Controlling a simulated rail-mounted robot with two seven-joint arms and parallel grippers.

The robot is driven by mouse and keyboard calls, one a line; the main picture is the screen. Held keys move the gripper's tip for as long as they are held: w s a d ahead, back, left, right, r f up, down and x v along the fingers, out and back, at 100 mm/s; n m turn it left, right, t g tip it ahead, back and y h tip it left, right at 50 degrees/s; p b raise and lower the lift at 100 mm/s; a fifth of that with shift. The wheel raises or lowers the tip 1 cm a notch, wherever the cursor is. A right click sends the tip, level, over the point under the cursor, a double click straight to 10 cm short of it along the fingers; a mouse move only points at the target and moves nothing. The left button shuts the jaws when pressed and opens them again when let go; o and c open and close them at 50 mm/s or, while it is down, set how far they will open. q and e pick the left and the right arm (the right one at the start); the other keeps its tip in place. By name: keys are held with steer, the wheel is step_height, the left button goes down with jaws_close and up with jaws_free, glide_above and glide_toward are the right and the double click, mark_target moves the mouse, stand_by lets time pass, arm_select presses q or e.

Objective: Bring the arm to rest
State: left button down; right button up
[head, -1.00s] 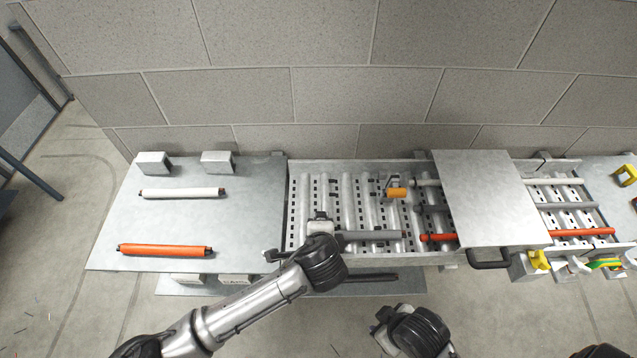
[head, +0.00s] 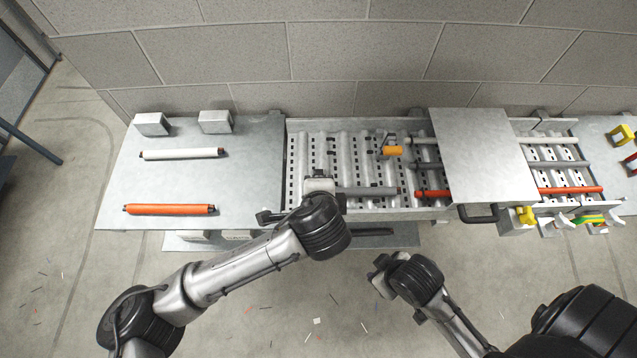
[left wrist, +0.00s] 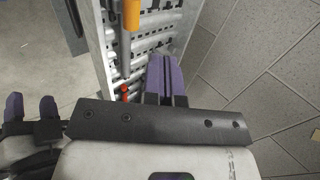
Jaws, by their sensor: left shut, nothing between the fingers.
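My left gripper (head: 318,186) is above the front left part of the perforated rack (head: 362,148), its fingertips hidden in the head view. In the left wrist view its purple fingers (left wrist: 165,76) are pressed together with nothing between them. My right gripper (head: 382,264) is in front of the rack, over the floor, small and dark in the head view. Two purple fingertips with a gap between them, seemingly the right gripper (left wrist: 31,108), show at the left of the left wrist view.
A red-orange rod (head: 170,209) and a white rod (head: 181,154) lie on the left plate (head: 180,183). An orange handle (head: 393,151) stands on the rack, and a grey cover (head: 482,150) lies to its right. Open floor lies in front.

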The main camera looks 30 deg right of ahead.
arm_select(q)
steer(key=shift+v, duration=1.45)
steer(key=shift+a+f, duration=0.1)
